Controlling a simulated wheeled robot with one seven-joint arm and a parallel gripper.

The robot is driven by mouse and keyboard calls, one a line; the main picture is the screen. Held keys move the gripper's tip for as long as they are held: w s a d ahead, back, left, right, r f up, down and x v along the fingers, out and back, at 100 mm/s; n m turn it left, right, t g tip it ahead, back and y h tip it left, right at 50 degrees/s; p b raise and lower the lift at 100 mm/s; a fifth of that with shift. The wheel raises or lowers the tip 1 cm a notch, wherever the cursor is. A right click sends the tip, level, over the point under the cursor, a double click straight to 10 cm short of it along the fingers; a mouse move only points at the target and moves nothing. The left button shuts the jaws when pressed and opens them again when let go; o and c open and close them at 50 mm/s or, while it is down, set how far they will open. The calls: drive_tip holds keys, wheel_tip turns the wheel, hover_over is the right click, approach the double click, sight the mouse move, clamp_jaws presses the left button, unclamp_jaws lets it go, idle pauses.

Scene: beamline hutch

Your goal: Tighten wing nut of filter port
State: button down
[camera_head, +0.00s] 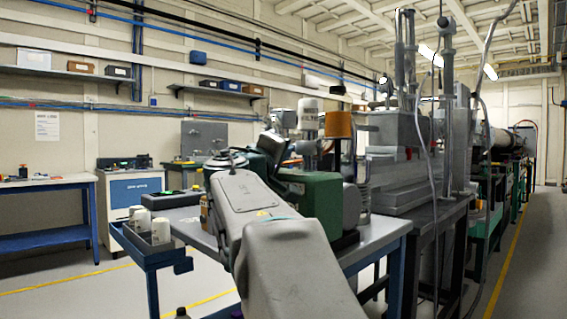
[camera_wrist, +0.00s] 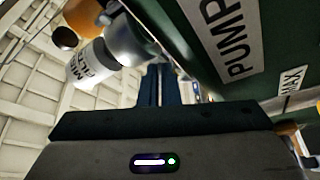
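The pump is a green box (camera_wrist: 225,70) with a white "PUMP" label, at the upper right of the wrist view. In the head view its green housing (camera_head: 322,196) stands on a grey bench behind my arm. A white canister with dark lettering, apparently the mist filter (camera_wrist: 91,64), joins a grey metal fitting (camera_wrist: 125,40) beside the pump. I cannot make out the wing nut. My gripper (camera_wrist: 158,68) points up alongside the pump, just below the fitting. Its dark fingers are close together, with nothing visible between them.
An orange cylinder (camera_head: 339,125) rises behind the pump. A blue cart (camera_head: 150,254) with white cups stands left of the grey bench (camera_head: 385,228). Tall vacuum equipment (camera_head: 400,135) crowds the right. Floor at the left and along the right aisle (camera_head: 520,260) is clear.

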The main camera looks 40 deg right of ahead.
drive_tip(key=shift+w+a+f+m, duration=0.1)
drive_tip(key=shift+w+f+m, duration=0.1)
drive_tip(key=shift+m, duration=0.4)
drive_tip(key=shift+h, duration=0.3)
drive_tip(key=c, duration=1.9)
unclamp_jaws()
drive_tip(key=shift+s, duration=0.1)
drive_tip(key=shift+r, duration=0.15)
